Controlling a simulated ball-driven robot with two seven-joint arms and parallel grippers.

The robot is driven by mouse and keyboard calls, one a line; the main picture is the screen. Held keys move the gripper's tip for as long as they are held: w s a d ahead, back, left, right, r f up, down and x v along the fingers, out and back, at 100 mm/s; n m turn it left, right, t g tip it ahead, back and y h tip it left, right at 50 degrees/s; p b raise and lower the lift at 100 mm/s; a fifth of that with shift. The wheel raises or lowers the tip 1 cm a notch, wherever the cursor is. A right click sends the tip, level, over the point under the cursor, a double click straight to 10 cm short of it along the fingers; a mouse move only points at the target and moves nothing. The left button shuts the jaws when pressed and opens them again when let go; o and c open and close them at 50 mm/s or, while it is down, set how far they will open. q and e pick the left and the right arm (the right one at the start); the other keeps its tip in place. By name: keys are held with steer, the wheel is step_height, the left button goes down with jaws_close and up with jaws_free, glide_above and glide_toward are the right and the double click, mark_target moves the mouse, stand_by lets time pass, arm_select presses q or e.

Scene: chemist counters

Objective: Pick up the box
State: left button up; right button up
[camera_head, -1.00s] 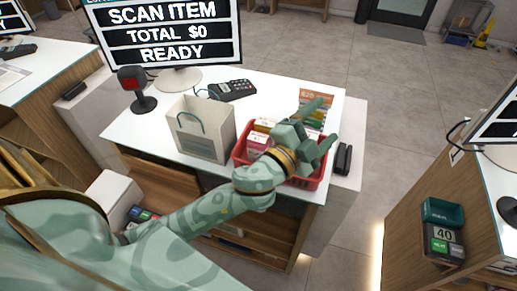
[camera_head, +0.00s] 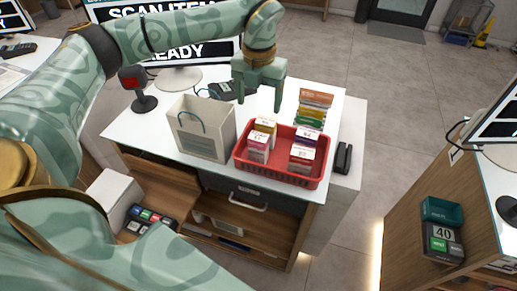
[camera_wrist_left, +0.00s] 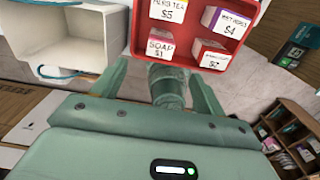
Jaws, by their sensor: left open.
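A red basket (camera_head: 285,177) on the white counter holds several small boxes: a yellow-topped one (camera_head: 265,126), a pink one (camera_head: 258,147), a purple-topped one (camera_head: 307,137) and a red one (camera_head: 302,158). In the left wrist view, the labels read herb tea $5 (camera_wrist_left: 169,11), soap $1 (camera_wrist_left: 168,48), a $4 box (camera_wrist_left: 231,22) and a $2 box (camera_wrist_left: 211,55). My left gripper (camera_head: 259,100) is open and empty, fingers pointing down, above the counter behind the basket's left part. Its fingers also show in the wrist view (camera_wrist_left: 158,72). My right gripper is out of view.
A white paper bag (camera_head: 205,135) stands left of the basket. A scanner (camera_head: 140,90), a keypad (camera_head: 221,91) partly behind my gripper, and a monitor (camera_head: 120,14) partly behind my arm are at the back. A rack of coloured packs (camera_head: 313,108) stands behind the basket.

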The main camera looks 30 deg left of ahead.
mark_target(258, 136)
arm_select(q)
step_height(258, 136, down, 9)
steer(key=shift+d+r+b, duration=0.1)
steer(key=shift+b, duration=0.2)
steer(key=f, duration=0.5)
steer(key=shift+s+f, duration=0.25)
steer(key=shift+f, duration=0.1)
steer(key=c, duration=1.1)
